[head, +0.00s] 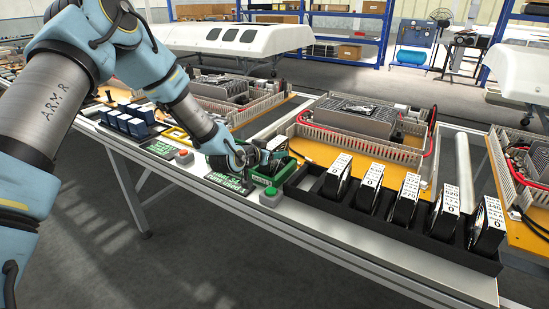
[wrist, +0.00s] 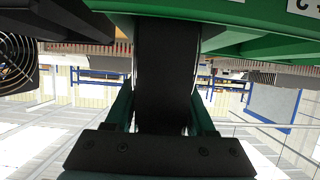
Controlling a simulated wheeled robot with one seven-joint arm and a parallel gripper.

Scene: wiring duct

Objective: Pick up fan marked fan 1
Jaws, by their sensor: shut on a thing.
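My gripper (head: 258,157) is low over the table, at a green holder (head: 270,179). In the wrist view its two teal fingers (wrist: 163,112) are shut on a black, flat-sided thing (wrist: 165,75). I see that thing edge-on, and no fan 1 mark shows on it, so I cannot tell for sure that it is the fan. Its upper end meets green parts (wrist: 205,10) at the top of the wrist view; I cannot tell whether it still touches them. A black fan with a wire grille (wrist: 17,62) shows at the left edge, apart from my fingers.
A black rack (head: 310,183) with several black units with white labels stands to the right. A green button box (head: 271,197) and a red button (head: 184,156) are close by. A beige duct tray (head: 365,125) lies behind.

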